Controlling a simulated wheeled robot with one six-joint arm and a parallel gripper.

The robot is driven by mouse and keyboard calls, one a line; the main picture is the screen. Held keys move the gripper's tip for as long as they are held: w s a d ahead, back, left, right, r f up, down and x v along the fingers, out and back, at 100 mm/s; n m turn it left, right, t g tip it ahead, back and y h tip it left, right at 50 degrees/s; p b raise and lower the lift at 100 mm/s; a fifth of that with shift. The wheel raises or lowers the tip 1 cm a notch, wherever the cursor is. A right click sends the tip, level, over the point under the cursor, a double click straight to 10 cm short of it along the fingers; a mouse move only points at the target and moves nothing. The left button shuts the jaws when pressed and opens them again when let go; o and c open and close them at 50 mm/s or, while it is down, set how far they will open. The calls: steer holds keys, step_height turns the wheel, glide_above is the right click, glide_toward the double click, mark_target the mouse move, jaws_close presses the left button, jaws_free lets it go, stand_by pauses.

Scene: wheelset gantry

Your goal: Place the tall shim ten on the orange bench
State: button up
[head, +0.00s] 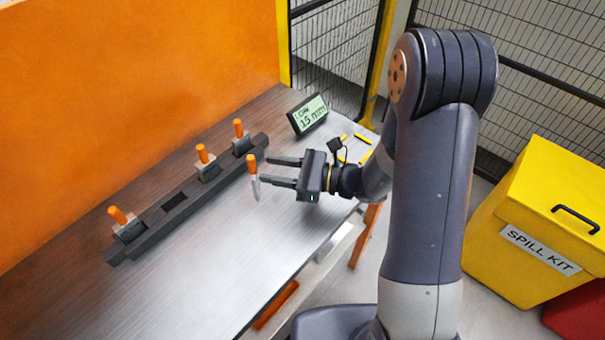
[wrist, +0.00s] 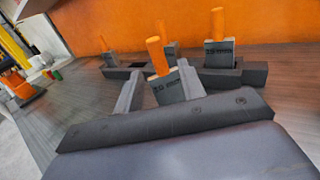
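The shim marked 10 mm, a grey plate with an orange handle, stands upright just beyond the tips of my gripper (head: 265,169). Its handle (head: 252,165) and thin plate edge show in the head view, in line with the nearer finger; whether its foot touches the bench is hard to tell. In the wrist view the plate (wrist: 168,90) appears between the fingertips, nearer the right finger, its lower part hidden by the gripper body. My gripper's fingers are spread apart and do not visibly clamp it. The bench (head: 190,290) has a grey metal top and an orange back panel.
A dark rack (head: 150,238) holds several orange-handled shims and has one empty slot. A small display (head: 309,115) stands at the bench's far end beside yellow marks. A yellow spill kit bin (head: 520,225) is at the right. The bench front is clear.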

steer(key=s+d, duration=0.1)
steer(key=d, duration=0.5)
steer(key=shift+s+d+b, duration=0.15)
steer(key=shift+d+b, duration=0.2)
steer(key=shift+b, duration=0.05)
